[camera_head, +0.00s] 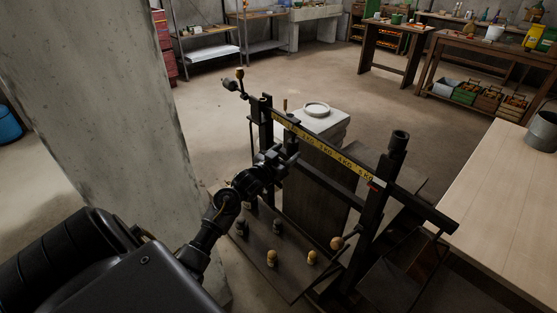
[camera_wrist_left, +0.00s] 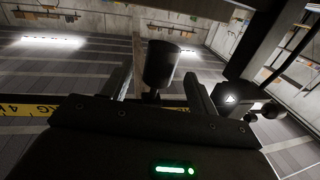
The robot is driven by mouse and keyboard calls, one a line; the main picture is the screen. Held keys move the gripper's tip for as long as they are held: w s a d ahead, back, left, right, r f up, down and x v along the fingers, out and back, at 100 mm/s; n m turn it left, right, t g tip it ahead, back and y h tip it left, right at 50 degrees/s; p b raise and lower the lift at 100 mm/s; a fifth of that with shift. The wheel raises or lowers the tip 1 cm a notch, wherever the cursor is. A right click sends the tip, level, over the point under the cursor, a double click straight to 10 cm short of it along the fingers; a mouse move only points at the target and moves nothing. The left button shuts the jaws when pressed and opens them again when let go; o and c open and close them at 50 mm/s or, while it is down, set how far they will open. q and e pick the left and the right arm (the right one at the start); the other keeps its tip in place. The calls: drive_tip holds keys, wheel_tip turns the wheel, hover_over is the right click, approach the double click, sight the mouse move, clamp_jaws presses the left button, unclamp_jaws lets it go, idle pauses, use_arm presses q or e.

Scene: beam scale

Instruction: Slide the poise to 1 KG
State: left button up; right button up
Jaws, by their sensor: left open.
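The beam scale's dark beam carries a yellow strip (camera_head: 322,146) with KG marks that climb toward the right. The yellow strip (camera_wrist_left: 28,110) shows there at left. My right gripper is out of view.
Several small weights, such as a brass one (camera_head: 272,258), stand on the scale's lower board. A concrete pillar (camera_head: 110,110) rises at left. A pale wooden table (camera_head: 480,190) stands at right. A stone block with a round plate (camera_head: 317,109) is behind the beam.

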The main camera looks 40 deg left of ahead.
use_arm(q)
drive_tip(key=s, duration=0.5)
drive_tip(key=shift+d, duration=0.1)
idle(0.3)
